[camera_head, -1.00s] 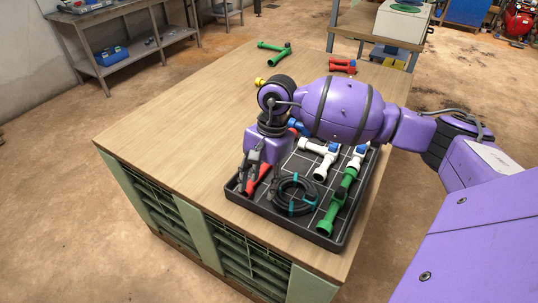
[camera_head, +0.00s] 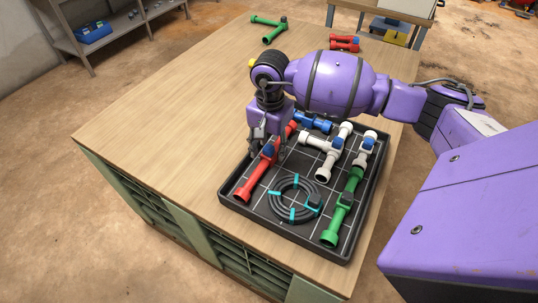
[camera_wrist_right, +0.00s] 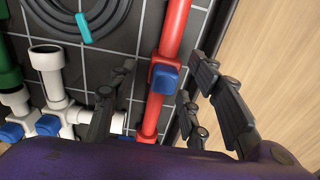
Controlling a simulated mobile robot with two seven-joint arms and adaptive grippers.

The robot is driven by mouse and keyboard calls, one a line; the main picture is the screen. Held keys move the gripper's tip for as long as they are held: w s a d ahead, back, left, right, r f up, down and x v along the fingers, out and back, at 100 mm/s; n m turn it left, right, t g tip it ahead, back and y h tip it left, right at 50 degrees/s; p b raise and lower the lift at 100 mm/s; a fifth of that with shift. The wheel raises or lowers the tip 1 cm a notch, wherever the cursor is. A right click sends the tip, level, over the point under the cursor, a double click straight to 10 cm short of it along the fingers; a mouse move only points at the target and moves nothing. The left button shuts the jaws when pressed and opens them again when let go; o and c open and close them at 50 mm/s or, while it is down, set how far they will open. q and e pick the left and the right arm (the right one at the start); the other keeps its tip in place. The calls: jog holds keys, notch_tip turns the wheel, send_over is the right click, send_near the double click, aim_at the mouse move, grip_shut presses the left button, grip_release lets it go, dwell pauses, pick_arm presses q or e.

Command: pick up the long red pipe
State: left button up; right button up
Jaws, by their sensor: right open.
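The long red pipe (camera_head: 244,190), with a blue fitting near its middle, lies along the left side of the black tray (camera_head: 281,229). In the right wrist view the red pipe (camera_wrist_right: 174,35) runs up the picture between my fingers, with its blue fitting (camera_wrist_right: 164,79) close to them. My right gripper (camera_head: 268,147) is open above the far half of the pipe and partly hides it. In the right wrist view the fingers of the right gripper (camera_wrist_right: 158,92) stand apart on both sides of the pipe, with no clear contact. My left gripper is not in view.
The tray also holds a coiled black hose (camera_head: 294,199), white pipes (camera_head: 327,160), a green pipe (camera_head: 341,213) and a blue piece (camera_head: 313,121). Another green pipe (camera_head: 268,28) and red pieces (camera_head: 344,42) lie at the table's far side. The table's left part (camera_head: 170,125) is clear.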

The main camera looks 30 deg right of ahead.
notch_tip(320, 180, down, 2)
jog(key=shift+w+f, duration=0.1)
grip_shut()
dwell(0.4)
